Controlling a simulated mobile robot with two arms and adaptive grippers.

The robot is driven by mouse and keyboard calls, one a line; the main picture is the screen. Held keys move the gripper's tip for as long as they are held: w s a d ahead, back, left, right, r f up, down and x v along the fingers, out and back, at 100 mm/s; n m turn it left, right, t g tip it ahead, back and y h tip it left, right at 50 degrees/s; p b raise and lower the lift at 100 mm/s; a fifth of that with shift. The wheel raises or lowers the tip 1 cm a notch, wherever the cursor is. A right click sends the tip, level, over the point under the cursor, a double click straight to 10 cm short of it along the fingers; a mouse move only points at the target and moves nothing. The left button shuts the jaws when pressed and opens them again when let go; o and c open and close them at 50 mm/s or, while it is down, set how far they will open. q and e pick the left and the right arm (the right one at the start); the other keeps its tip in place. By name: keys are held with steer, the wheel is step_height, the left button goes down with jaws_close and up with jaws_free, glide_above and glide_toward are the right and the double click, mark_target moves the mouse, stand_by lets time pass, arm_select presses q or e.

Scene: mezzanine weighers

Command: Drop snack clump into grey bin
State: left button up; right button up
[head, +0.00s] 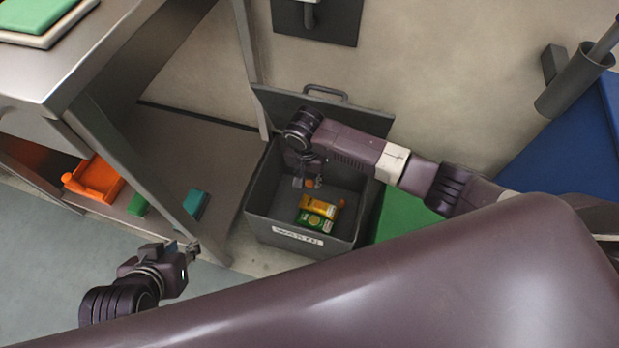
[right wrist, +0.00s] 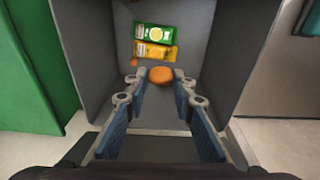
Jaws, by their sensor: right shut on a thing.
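The snack clump (head: 310,183) is a small, round, orange-brown lump. It also shows between the fingertips in the right wrist view (right wrist: 161,74). My right gripper (head: 307,182) is shut on it and holds it over the open grey bin (head: 262,222). The bin has a white label on its front and its lid stands raised at the back. Its grey inner wall also shows in the right wrist view (right wrist: 215,45). My left gripper (head: 192,250) is at the lower left, away from the bin; its finger opening is unclear.
A green carton (right wrist: 153,32) and a yellow packet (right wrist: 155,51) lie in the bin. A steel bench (head: 120,60) stands to the left, with an orange tray (head: 97,180) low beneath it. A green object (head: 403,217) stands right beside the bin.

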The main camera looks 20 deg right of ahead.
steer(key=o, duration=0.8)
step_height(320, 180, up, 12)
steer(key=s, duration=0.1)
steer(key=shift+a, duration=0.4)
steer(key=shift+f, duration=0.1)
stand_by(0.3)
